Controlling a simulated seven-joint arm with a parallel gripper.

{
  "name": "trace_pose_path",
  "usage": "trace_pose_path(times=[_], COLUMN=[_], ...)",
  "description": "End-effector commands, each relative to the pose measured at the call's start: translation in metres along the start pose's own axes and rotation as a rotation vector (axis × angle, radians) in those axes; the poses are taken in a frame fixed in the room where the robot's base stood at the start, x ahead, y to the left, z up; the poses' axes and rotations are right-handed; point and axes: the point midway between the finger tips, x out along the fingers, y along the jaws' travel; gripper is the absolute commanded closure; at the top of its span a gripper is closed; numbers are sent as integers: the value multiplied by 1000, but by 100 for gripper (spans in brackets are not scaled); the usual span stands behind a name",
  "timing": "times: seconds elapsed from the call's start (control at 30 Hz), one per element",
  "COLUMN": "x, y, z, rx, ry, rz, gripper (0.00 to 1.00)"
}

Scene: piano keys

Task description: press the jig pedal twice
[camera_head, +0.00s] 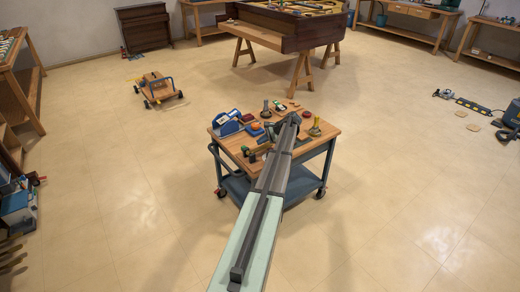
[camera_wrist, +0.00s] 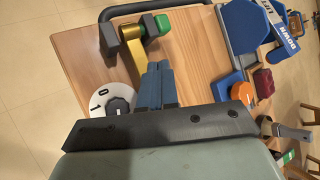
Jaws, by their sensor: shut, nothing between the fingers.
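My gripper (camera_wrist: 157,70) is shut and empty over the wooden cart top (camera_wrist: 90,60). Its two blue-grey fingers lie side by side. Just beyond the fingertips, in the wrist view, is a brass-coloured bar (camera_wrist: 139,52) with dark blocks and a green piece (camera_wrist: 163,23) at its far end. This may be the jig pedal, but I cannot be sure. The fingers look close to the bar's near end; I cannot tell whether they touch. In the head view the green and dark blocks (camera_head: 247,152) sit at the cart's front left, and my arm hides part of the top.
A white dial with a dark knob (camera_wrist: 119,106) is left of the fingers. An orange button (camera_wrist: 243,93), a dark red item (camera_wrist: 263,83) and a blue lettered box (camera_wrist: 240,27) are to the right. The cart (camera_head: 238,185) stands on wheels with open floor around it.

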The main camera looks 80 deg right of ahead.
Motion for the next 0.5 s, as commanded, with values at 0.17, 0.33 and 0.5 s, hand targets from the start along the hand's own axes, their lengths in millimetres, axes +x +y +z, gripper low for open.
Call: trace_pose_path(times=[0.17,0.33,0.5], x=[-10,-20,-28], y=[-7,-14,-20], z=[8,14,21], rx=[-1,-1,0], ry=[1,1,0], rz=[-1,-1,0], gripper=[100,100,100])
